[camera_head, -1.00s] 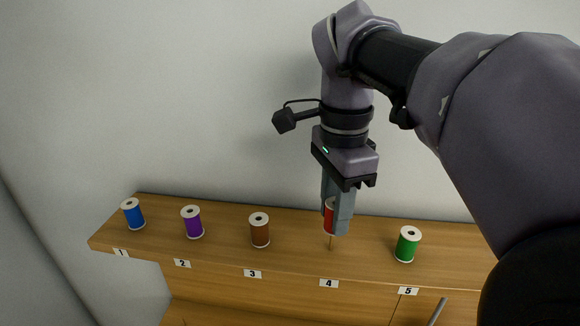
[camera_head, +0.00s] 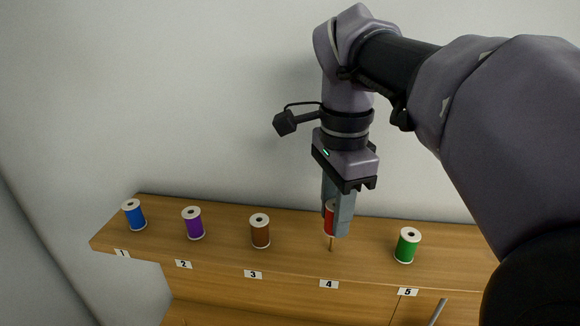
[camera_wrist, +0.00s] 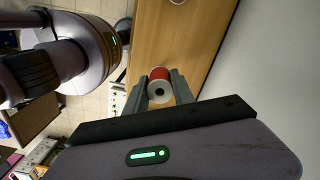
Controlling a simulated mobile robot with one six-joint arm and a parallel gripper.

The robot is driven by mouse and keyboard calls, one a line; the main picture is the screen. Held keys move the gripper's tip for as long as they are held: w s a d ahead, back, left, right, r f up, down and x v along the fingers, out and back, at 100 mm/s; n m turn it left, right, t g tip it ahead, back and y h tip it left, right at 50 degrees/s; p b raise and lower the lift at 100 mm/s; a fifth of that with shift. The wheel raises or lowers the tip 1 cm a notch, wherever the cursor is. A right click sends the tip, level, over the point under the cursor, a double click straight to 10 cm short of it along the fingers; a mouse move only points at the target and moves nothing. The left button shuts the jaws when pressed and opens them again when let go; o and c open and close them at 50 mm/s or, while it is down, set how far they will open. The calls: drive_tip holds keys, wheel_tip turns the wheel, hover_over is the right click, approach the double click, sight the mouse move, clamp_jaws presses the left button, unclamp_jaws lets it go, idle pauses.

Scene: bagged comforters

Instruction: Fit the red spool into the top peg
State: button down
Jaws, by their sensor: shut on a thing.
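The red spool (camera_head: 329,219) is held between the fingers of my gripper (camera_head: 337,222), upright, above the shelf at the label 4 position. My gripper is shut on it and partly hides it in the head view. A thin peg (camera_head: 331,244) shows just below the spool, standing on the shelf top. Whether the peg's tip is inside the spool's hole cannot be told. In the wrist view the red spool (camera_wrist: 159,74) sits between the two fingertips (camera_wrist: 160,92), its white end with a dark hole facing the camera.
On the wooden shelf (camera_head: 290,225) stand a blue spool (camera_head: 135,215), a purple spool (camera_head: 193,224), a brown spool (camera_head: 260,231) and a green spool (camera_head: 407,245). Number labels run along the front edge. A pale wall (camera_head: 180,100) rises behind.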

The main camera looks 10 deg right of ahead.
drive_tip(key=shift+f+b, duration=1.85)
drive_tip(key=shift+f, duration=0.4)
idle(0.8)
drive_tip(key=shift+c, duration=1.8)
unclamp_jaws()
drive_tip(key=shift+r+p, duration=3.55)
wheel_tip(320, 180, up, 12)
drive_tip(key=p, duration=0.1)
